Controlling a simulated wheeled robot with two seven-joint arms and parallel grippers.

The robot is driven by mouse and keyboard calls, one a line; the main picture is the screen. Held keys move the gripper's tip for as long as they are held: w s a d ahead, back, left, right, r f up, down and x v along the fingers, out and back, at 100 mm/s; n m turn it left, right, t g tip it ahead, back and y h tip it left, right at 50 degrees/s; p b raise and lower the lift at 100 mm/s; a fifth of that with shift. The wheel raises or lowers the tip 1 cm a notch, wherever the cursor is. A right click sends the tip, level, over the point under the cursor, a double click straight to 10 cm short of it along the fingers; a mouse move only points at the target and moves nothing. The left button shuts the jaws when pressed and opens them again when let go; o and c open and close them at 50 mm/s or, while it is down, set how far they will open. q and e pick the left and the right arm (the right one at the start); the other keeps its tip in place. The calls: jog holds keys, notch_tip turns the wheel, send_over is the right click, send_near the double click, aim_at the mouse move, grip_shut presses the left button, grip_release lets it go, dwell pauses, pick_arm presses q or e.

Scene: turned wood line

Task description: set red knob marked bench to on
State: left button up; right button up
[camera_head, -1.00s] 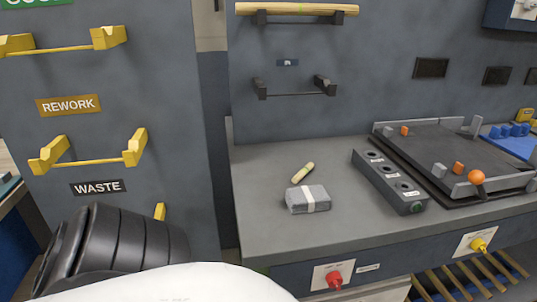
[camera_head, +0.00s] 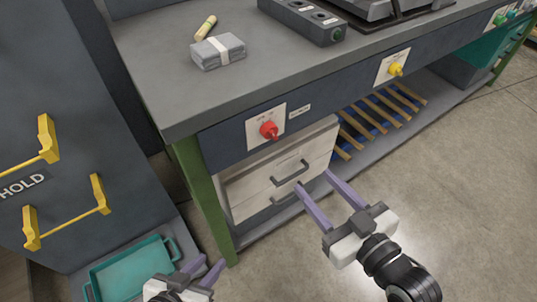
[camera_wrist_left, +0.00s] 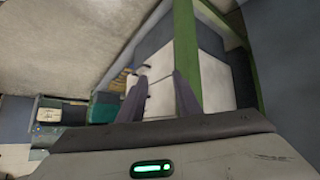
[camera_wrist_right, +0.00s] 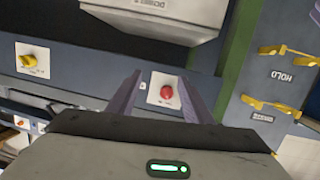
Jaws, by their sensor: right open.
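The red knob (camera_head: 268,130) sits on a white plate (camera_head: 280,118) on the bench's front panel, beside a small label too small to read. It also shows in the right wrist view (camera_wrist_right: 167,91), between the fingertips in the picture. My right gripper (camera_head: 313,180) is open and empty, in front of the bench, below and to the right of the knob in the head view, apart from it. My left gripper (camera_head: 208,265) is open and empty, low in front of the bench's green leg. In the left wrist view its fingers (camera_wrist_left: 156,82) are spread.
A yellow knob (camera_head: 396,69) is farther right on the panel. White drawers (camera_head: 280,170) with dark handles stand below the red knob. A grey bundle (camera_head: 217,51) lies on the benchtop. A teal tray (camera_head: 130,270) and yellow brackets (camera_head: 68,220) are at left. Floor at right is clear.

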aim_at(275, 136)
jog(key=w+a+r+y+b, duration=0.1)
jog(key=w+a, duration=0.2)
jog(key=w+a+r+n+y+b, duration=0.1)
jog(key=w+a+r, duration=0.1)
jog(key=w+a, duration=0.1)
jog(key=w+a+r+n+t+b, duration=0.1)
jog(key=w+a+r, duration=0.1)
jog(key=shift+w+a+y, duration=0.4)
jog(key=shift+c, duration=0.3)
jog(key=c, duration=1)
